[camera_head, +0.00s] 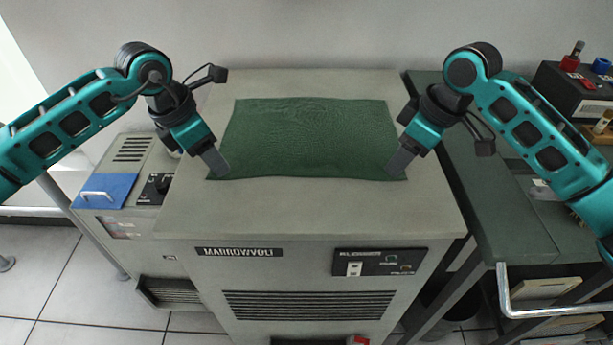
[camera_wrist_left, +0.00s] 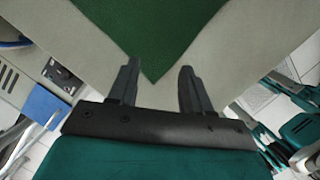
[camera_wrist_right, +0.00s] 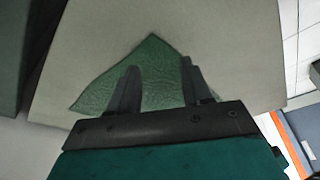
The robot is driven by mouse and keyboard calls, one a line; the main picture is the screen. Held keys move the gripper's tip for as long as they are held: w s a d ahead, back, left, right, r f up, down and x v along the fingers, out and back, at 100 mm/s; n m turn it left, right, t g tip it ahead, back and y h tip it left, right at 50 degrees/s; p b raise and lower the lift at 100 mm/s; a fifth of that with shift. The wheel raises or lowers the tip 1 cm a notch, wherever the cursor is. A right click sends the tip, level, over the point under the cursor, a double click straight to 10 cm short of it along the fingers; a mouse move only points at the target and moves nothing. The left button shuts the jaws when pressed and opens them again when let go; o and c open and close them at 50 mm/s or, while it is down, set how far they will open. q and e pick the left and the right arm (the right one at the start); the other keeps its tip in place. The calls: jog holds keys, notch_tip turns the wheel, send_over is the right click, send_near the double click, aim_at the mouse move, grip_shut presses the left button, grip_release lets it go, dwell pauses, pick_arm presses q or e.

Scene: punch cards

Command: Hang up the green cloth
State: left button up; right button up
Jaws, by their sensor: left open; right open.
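The green cloth (camera_head: 305,138) lies spread flat on top of the grey cabinet (camera_head: 310,210). My left gripper (camera_head: 219,172) is at the cloth's near left corner. In the left wrist view the open fingers (camera_wrist_left: 157,88) stand on either side of that corner of the cloth (camera_wrist_left: 150,40). My right gripper (camera_head: 396,170) is at the near right corner. In the right wrist view its open fingers (camera_wrist_right: 160,85) have part of the cloth (camera_wrist_right: 150,65) between and beyond them. Whether either gripper touches the cloth, I cannot tell. No hanging place is clearly visible.
A dark green bench (camera_head: 500,200) stands right of the cabinet, with a dark box (camera_head: 575,95) at its back. A lower grey unit with a blue panel (camera_head: 105,190) stands at the left. A pale wall (camera_head: 310,35) is behind. The cabinet's front top strip is bare.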

pick_arm(q)
jog(key=shift+f, duration=1.05)
pick_arm(e)
jog(key=shift+f, duration=1.05)
pick_arm(q)
jog(key=shift+f, duration=0.2)
pick_arm(e)
jog(key=shift+f, duration=0.2)
pick_arm(q)
jog(key=shift+r, duration=0.1)
pick_arm(e)
jog(key=shift+r, duration=0.1)
pick_arm(q)
grip_shut()
pick_arm(e)
jog(key=shift+f, duration=0.2)
grip_shut()
jog(key=shift+r, duration=0.15)
